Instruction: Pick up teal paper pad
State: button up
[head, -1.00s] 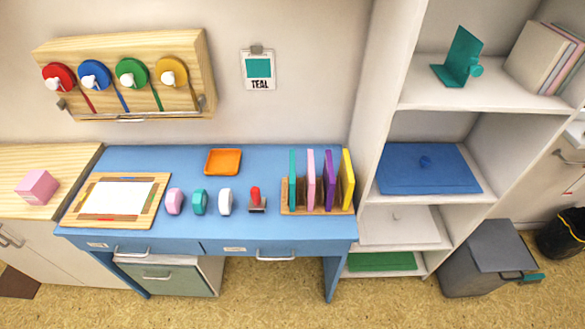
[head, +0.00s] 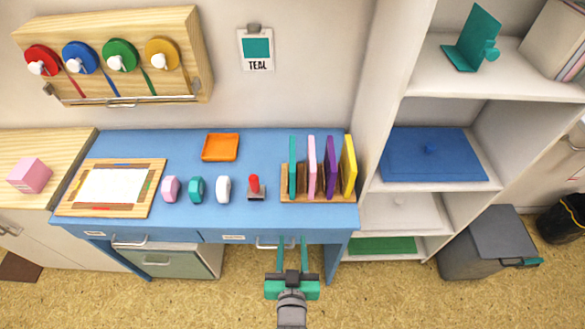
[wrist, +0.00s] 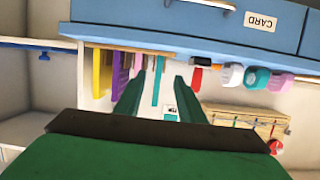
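The teal paper pad (head: 292,163) stands upright at the left end of the wooden rack (head: 314,198) on the blue desk, beside pink, purple and yellow pads. My gripper (head: 292,240) is at the desk's front edge, in front of and below the rack, with its two teal fingers apart and nothing between them. In the wrist view, which is upside down, the open gripper (wrist: 159,80) faces the desk. A thin teal strip, apparently the teal pad (wrist: 157,82), shows beyond and between the fingers.
A red-handled stamp (head: 255,186) stands left of the rack, with white, teal and pink rollers further left. An orange tray (head: 220,147) lies behind. A wall card reads TEAL (head: 257,50). A tall white shelf (head: 365,130) stands close on the right.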

send_near(292, 168)
jog(key=w+f, duration=0.4)
jog(key=w, duration=0.1)
jog(key=shift+r+x, duration=0.2)
jog(key=shift+x, duration=5.2)
grip_shut()
